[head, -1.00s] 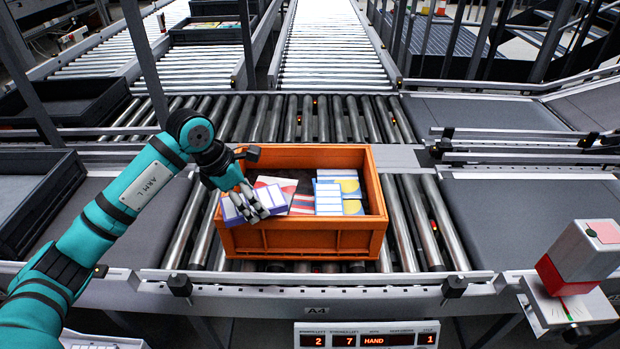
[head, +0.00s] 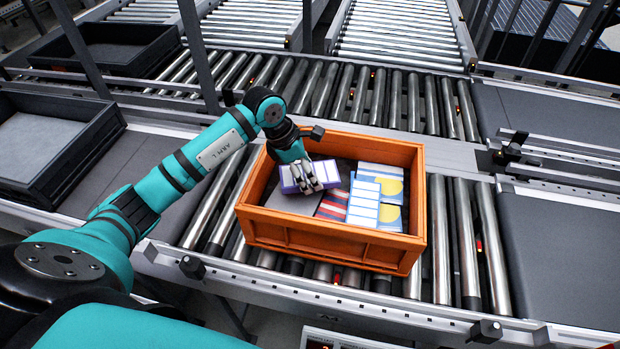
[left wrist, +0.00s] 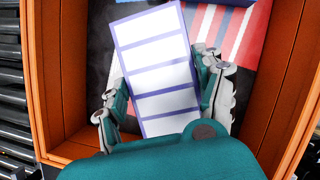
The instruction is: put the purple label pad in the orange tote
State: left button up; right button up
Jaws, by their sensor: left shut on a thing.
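The orange tote (head: 330,236) stands on the roller conveyor, and its walls also show in the left wrist view (left wrist: 48,75). My left gripper (head: 312,188) is inside the tote's outline, toward its left half. It is shut on the purple label pad (head: 294,177), a white pad with purple edges and stripes. In the left wrist view the pad (left wrist: 158,65) lies between the two fingers (left wrist: 165,92), tilted slightly, over the tote's dark floor. I cannot tell whether the pad touches the floor. My right gripper is not in view.
In the tote lie a red, white and blue striped pack (head: 332,206), blue-edged white pads (head: 363,203) and yellow-marked packs (head: 391,187). Black trays (head: 60,205) stand at the left. A grey belt (head: 560,240) at the right is clear.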

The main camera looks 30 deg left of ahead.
aim_at(304, 174)
pick_arm(q)
notch_tip(304, 174, down, 3)
jog(key=shift+f+p, duration=0.15)
jog(key=shift+p, duration=0.15)
jog(key=shift+f, duration=0.1)
jog(key=shift+f, duration=0.15)
jog(key=o, duration=1.3)
